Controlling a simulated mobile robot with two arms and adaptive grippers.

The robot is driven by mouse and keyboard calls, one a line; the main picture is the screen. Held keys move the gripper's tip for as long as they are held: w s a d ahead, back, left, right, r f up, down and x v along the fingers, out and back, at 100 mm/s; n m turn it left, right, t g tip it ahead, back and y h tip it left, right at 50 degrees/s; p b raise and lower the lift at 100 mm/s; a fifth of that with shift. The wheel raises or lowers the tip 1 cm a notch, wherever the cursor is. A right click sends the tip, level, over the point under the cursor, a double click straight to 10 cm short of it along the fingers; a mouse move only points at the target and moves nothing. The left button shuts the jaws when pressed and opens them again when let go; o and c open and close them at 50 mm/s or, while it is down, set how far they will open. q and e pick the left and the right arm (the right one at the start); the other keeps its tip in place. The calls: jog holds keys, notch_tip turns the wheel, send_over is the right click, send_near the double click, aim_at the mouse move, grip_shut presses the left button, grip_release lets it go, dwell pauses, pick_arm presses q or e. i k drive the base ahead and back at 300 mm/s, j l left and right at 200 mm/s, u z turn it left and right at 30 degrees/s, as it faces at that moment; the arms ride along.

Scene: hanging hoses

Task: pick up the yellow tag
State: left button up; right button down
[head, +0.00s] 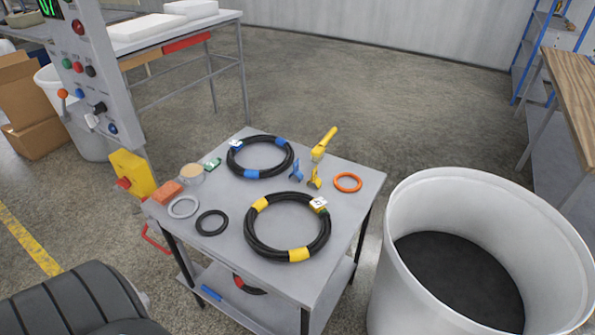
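A small yellow piece (314,178), which looks like the yellow tag, stands on the grey cart (345,213) between the two hose coils. A similar blue piece (296,172) stands just left of it. A black hose coil with yellow bands (248,226) lies at the front of the cart, with a small white-and-yellow label (319,203) on its upper right. A black hose coil with blue bands (288,150) lies behind, with a white-and-blue label (235,143). Neither of my grippers is in view.
A yellow-handled tool (324,143) and an orange ring (347,182) lie near the yellow piece. Grey (183,207) and black rings (212,223) lie at the cart's left. A large white bin (420,250) stands close on the right, and a control panel post (92,80) on the left.

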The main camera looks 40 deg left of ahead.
aim_at(314, 177)
jog(key=u, duration=1.3)
